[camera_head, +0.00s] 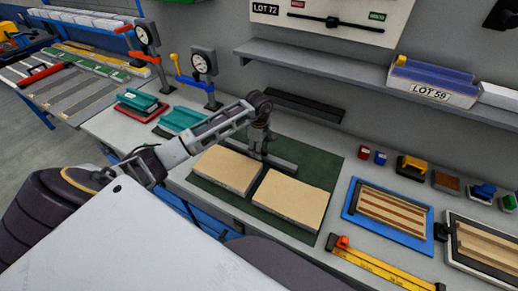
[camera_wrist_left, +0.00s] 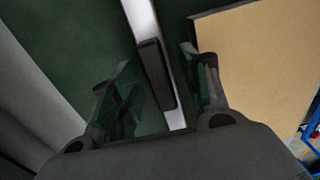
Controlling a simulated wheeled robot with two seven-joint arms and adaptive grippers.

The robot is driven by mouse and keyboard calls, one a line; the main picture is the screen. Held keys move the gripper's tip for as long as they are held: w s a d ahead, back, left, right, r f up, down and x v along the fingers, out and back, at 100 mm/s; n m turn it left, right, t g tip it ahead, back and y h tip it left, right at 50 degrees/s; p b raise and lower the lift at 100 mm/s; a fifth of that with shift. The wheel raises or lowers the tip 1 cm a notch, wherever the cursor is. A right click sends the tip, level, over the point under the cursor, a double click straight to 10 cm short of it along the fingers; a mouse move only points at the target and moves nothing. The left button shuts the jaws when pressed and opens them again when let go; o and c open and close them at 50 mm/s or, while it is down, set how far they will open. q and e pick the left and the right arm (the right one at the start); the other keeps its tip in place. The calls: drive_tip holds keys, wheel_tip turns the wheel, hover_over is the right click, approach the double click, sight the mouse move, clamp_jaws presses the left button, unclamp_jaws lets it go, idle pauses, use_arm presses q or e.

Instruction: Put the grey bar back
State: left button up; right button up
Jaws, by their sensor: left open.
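The grey bar (camera_head: 283,165) lies on the green mat (camera_head: 322,168), behind two tan panels (camera_head: 228,170). In the left wrist view the bar (camera_wrist_left: 143,18) runs lengthwise, with a dark grip (camera_wrist_left: 155,73) on its middle. My left gripper (camera_head: 257,152) points down over the bar. In the wrist view its two fingers (camera_wrist_left: 160,88) are apart, one on each side of the bar and its dark grip. I cannot tell whether either finger touches it. My right gripper is not in view.
A dark rail (camera_head: 305,107) sits at the back of the bench. Dial gauges (camera_head: 203,62) and teal blocks (camera_head: 182,118) stand left. A blue tray (camera_head: 349,213) with wooden strips and a yellow ruler (camera_head: 375,264) lie right. A shelf (camera_head: 330,72) overhangs the back.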

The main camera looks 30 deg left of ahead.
use_arm(q)
drive_tip(key=shift+r, duration=0.4)
wheel_tip(320, 180, up, 11)
drive_tip(key=b, duration=0.2)
drive_tip(key=shift+r, duration=0.15)
drive_tip(key=shift+o, duration=0.4)
drive_tip(key=shift+b, duration=0.35)
drive_tip(key=shift+a+f+b, duration=0.4)
drive_tip(key=shift+f+b, duration=0.3)
drive_tip(key=shift+b, duration=0.1)
